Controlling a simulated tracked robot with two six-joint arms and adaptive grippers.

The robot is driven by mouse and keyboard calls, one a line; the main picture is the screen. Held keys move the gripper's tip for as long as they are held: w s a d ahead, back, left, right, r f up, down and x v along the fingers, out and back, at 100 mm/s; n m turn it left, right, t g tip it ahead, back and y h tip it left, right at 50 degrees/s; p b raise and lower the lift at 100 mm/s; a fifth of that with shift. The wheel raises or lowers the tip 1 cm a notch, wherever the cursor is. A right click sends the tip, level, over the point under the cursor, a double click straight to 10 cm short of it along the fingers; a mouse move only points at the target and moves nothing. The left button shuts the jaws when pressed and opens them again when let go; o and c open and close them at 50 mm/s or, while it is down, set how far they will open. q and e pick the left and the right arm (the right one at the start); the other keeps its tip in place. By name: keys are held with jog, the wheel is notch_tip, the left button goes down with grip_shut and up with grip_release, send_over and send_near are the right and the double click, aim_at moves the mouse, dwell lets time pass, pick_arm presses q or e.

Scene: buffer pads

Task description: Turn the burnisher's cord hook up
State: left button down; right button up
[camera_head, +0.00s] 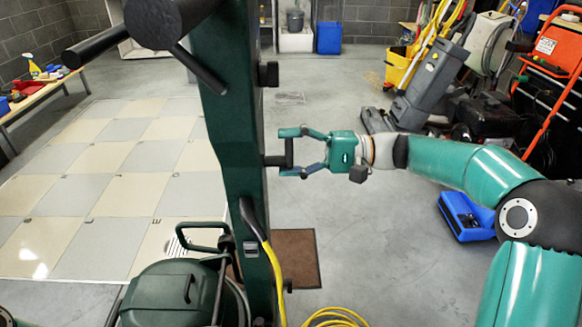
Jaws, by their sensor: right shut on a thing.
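The burnisher's dark green upright post (236,130) stands in the middle of the head view, with black handle bars at its top. The black cord hook (289,152) sticks out from the post's right side. A short stem leads to an upright piece that reaches mostly above the stem. My right gripper (290,153) comes in from the right, with one finger above and one below, and is shut on the hook. The fingers partly cover the hook's ends. My left gripper is not in view.
A yellow cord (269,258) runs down the post to a coil (335,317) on the floor. The burnisher's green motor housing (175,295) is at the bottom. A blue container (465,216) lies beneath my right arm. Cleaning machines stand at the back right.

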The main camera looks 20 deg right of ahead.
jog(key=shift+s+a+f+n+b, duration=0.1)
jog(key=shift+s+f+n+b, duration=0.05)
jog(key=shift+n+b, duration=0.4)
jog(key=shift+s+a+f+n+b, duration=0.1)
jog(key=shift+s+f+n+b, duration=0.05)
jog(key=shift+n+b, duration=0.4)
jog(key=o, duration=1.1)
jog(key=shift+o, duration=0.3)
jog(key=shift+d+r, duration=0.1)
jog(key=shift+r, duration=0.05)
jog(key=shift+d, duration=0.1)
jog(key=v, duration=1.1)
jog(key=shift+d, duration=0.4)
